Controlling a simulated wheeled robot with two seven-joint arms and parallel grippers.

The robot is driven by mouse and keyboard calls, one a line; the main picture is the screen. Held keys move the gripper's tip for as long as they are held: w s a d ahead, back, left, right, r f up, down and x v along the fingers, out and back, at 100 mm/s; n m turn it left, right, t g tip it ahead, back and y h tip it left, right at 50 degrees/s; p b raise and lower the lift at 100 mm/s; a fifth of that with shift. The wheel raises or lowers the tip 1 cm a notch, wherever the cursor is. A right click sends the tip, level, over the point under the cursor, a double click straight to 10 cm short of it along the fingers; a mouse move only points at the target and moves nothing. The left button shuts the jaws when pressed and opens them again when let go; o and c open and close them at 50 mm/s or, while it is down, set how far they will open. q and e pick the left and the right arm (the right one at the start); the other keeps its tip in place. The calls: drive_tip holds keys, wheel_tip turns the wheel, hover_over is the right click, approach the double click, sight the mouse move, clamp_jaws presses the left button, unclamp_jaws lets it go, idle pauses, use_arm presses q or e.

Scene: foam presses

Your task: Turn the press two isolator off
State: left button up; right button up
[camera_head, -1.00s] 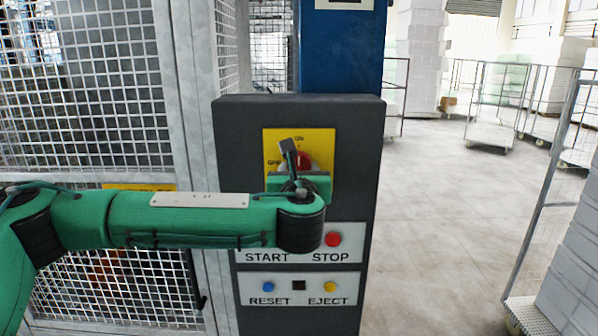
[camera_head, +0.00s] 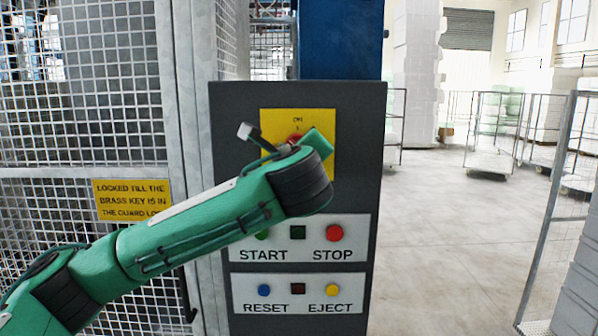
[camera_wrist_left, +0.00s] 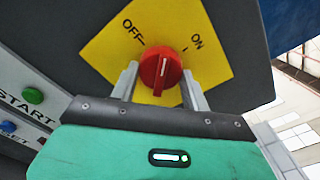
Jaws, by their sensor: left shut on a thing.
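The isolator is a red rotary knob (camera_wrist_left: 160,68) on a yellow plate (camera_wrist_left: 215,68) marked OFF and ON. In the left wrist view my left gripper (camera_wrist_left: 161,84) has one finger on each side of the knob and is shut on it. The knob's ridge points between the OFF and ON marks. In the head view the knob (camera_head: 295,138) is mostly hidden behind my wrist, as is the OFF label; ON shows at the plate's top. My right gripper is out of view.
The dark control box (camera_head: 355,190) also carries a START/STOP panel (camera_head: 297,253) and a RESET/EJECT panel (camera_head: 297,308) below the isolator. A mesh guard (camera_head: 85,80) with a yellow sign (camera_head: 132,199) stands left. Open floor (camera_head: 450,240) and wire carts lie right.

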use_arm(q)
drive_tip(key=shift+r+n+b, duration=0.1)
drive_tip(key=shift+n+b, duration=3.4)
drive_tip(key=shift+n, duration=1.1)
drive_tip(key=o, duration=1)
drive_tip(key=shift+s, duration=0.1)
